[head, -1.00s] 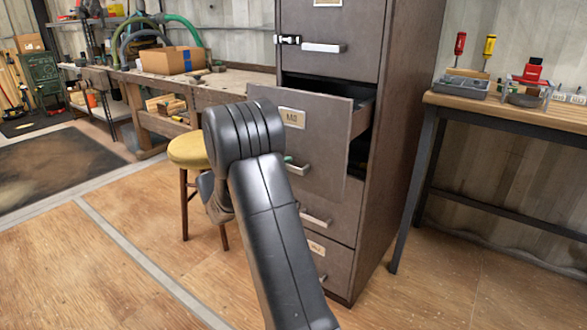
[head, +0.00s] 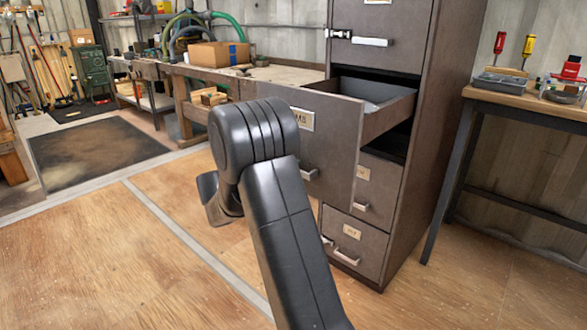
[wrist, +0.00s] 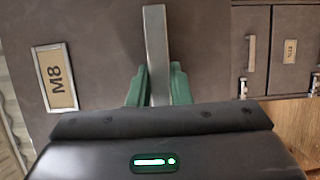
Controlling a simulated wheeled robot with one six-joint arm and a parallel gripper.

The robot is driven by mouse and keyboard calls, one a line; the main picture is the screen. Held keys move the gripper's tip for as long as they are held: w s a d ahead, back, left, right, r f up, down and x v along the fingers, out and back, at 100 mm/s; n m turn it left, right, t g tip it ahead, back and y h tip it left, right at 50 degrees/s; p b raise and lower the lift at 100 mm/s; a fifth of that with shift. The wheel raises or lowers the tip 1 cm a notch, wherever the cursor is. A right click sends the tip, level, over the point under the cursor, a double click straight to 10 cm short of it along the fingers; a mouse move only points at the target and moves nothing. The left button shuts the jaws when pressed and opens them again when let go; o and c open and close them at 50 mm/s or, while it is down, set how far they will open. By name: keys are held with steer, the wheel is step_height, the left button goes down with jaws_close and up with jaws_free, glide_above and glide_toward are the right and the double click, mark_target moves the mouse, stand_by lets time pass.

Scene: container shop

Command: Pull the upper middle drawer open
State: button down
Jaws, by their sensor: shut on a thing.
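The drawer labelled M8 (head: 340,140) stands well out of the tall grey-brown filing cabinet (head: 425,130), in the row below the top visible drawer. Its open inside shows behind the front panel. Its pale bar handle (wrist: 157,45) runs up the wrist view, and part of the handle shows in the head view (head: 309,174). My gripper (wrist: 157,87) has green fingers on both sides of the bar and is shut on it. In the head view my arm hides the gripper and part of the drawer front.
The drawer above (head: 380,30) is shut, with a latch at its left. Lower drawers (head: 356,240) are shut. A workbench (head: 250,85) with a cardboard box (head: 218,54) stands behind left. A table (head: 530,104) with tools is at right. The floor at left is clear.

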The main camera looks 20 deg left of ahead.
steer(key=shift+s, duration=0.1)
steer(key=c, duration=1.3)
jaws_free()
steer(key=shift+a, duration=0.1)
steer(key=p+v, duration=0.3)
steer(key=v, duration=1)
steer(key=shift+s+a, duration=0.25)
steer(key=shift+w, duration=0.1)
steer(key=b+x, duration=0.3)
steer(key=x, duration=1.1)
